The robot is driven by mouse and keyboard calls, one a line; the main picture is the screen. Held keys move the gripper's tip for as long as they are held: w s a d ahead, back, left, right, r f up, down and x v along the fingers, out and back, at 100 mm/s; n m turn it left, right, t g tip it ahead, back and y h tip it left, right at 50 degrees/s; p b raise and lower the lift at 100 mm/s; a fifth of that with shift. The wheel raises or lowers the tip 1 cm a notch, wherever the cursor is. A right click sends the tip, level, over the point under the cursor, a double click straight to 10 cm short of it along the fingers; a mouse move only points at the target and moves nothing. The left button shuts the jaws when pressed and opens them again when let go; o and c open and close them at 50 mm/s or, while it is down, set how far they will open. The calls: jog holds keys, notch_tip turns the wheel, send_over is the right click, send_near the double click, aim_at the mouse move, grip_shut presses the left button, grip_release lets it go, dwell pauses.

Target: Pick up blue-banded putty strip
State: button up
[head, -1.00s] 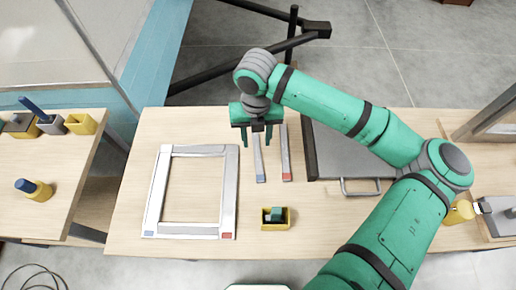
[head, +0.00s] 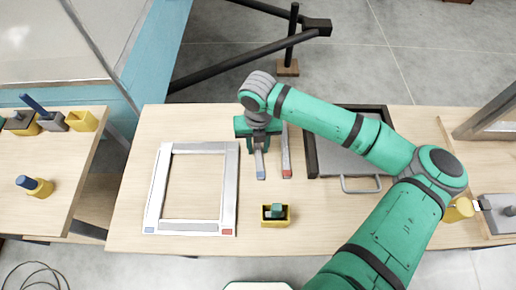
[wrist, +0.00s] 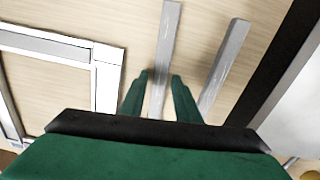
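The blue-banded putty strip (head: 260,168) is a thin grey bar lying on the wooden table, its blue end toward the bottom of the head view. My gripper (head: 259,148) is low over its middle, fingers pointing down. In the wrist view the strip (wrist: 167,35) runs between my two open fingers (wrist: 160,76), with a small gap showing at the left finger. Its blue end is hidden there. A red-banded strip (head: 287,158) lies parallel just to the right, outside the fingers.
A pale rectangular frame (head: 229,190) lies left of the strips, and a dark-rimmed tray (head: 311,160) with a handle lies close on the right. A small yellow box (head: 276,223) sits below them. Bare table (head: 335,220) shows to its right.

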aim_at(258, 149)
grip_shut()
jog(key=shift+r, duration=0.15)
jog(key=shift+r, duration=0.25)
notch_tip(258, 149, up, 2)
jog(key=shift+r, duration=0.2)
jog(key=s+a+r, duration=0.2)
jog(key=s+r, duration=0.7)
jog(key=s, duration=0.4)
jog(key=shift+s+a+r, duration=0.2)
jog(key=shift+s+r, duration=0.15)
jog(key=shift+r, duration=0.05)
